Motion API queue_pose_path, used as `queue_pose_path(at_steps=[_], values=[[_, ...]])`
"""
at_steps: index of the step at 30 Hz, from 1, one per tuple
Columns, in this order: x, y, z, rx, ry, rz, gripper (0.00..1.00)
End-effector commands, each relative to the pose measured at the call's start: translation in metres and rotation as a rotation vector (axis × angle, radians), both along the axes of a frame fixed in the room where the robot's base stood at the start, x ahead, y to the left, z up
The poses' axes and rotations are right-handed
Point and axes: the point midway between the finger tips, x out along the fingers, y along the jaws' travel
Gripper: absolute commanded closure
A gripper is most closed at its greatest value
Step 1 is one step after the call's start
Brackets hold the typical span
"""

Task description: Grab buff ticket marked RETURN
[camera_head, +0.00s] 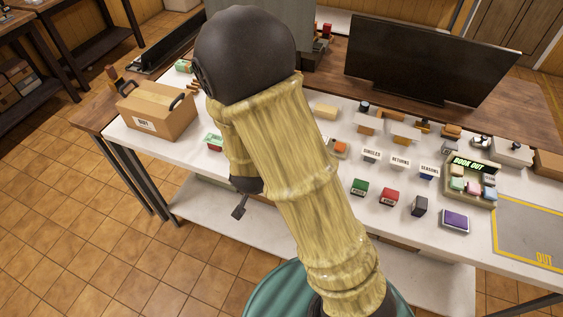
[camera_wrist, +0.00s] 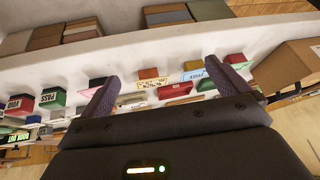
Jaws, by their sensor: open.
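A small buff ticket (camera_wrist: 152,83) with dark lettering shows in the wrist view, on the white table; its lettering is too small to read surely. It lies beyond my gripper (camera_wrist: 161,72), roughly in line with the gap between the two fingers. The fingers are spread, with nothing held between them. In the head view my arm covers the middle of the table, and I cannot make out the buff ticket there. A dark part of my gripper (camera_head: 240,207) shows beside the arm, in front of the table edge.
Near the ticket are a red piece (camera_wrist: 174,91) and a green piece (camera_wrist: 205,85). A cardboard box (camera_head: 168,118) stands at the table's left. Stamp blocks, such as a green one (camera_head: 359,187), a tray marked BOOK OUT (camera_head: 483,203) and a mat marked OUT (camera_head: 520,235) are right.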

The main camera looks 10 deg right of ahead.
Motion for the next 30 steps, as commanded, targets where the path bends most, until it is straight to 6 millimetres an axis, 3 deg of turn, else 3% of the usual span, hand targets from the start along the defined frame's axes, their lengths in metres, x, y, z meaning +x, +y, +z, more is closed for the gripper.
queue_pose_path(at_steps=[1, 3, 9, 18, 30], values=[[0.001, 0.005, -0.017, -0.038, -0.030, -0.030, 0.00], [0.004, 0.005, -0.031, -0.095, -0.092, -0.085, 0.00], [0.004, -0.001, -0.052, -0.296, -0.332, -0.190, 0.00], [-0.002, -0.005, -0.040, -0.480, -0.616, -0.226, 0.00], [0.001, -0.008, -0.039, -0.482, -0.623, -0.230, 0.00]])
